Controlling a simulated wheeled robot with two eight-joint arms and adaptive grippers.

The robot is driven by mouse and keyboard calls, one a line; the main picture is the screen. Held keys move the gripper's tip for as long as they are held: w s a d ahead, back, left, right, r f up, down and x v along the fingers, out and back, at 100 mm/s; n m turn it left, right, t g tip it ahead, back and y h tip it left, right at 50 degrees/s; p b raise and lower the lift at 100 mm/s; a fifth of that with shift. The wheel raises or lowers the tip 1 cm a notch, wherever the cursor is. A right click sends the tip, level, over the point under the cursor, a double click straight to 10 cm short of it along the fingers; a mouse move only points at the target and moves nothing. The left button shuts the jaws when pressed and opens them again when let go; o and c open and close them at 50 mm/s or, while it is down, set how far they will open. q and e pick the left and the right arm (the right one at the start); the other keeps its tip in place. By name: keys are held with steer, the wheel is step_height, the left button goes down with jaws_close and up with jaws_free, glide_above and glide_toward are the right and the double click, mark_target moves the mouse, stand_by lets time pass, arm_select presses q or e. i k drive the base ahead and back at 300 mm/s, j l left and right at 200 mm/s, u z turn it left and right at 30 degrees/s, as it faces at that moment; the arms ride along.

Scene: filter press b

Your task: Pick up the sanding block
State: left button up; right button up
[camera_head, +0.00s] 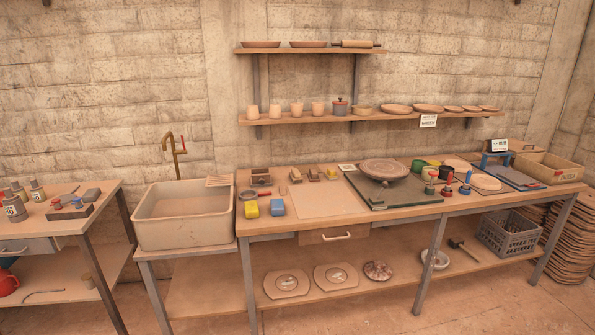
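Neither of my grippers is in view. I cannot tell for sure which small block is the sanding block. A grey block (91,194) lies at the back right of the left table (95,215). Nothing holds any of these blocks.
A pale board (315,199) and a round wheel (384,169) on a dark green base occupy the workbench middle. Floor in front is partly clear.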

mark_target(314, 176)
steer(key=i+j+z, duration=0.2)
steer(key=i, duration=0.65)
steer(key=i+l, duration=0.05)
steer(key=l, duration=0.05)
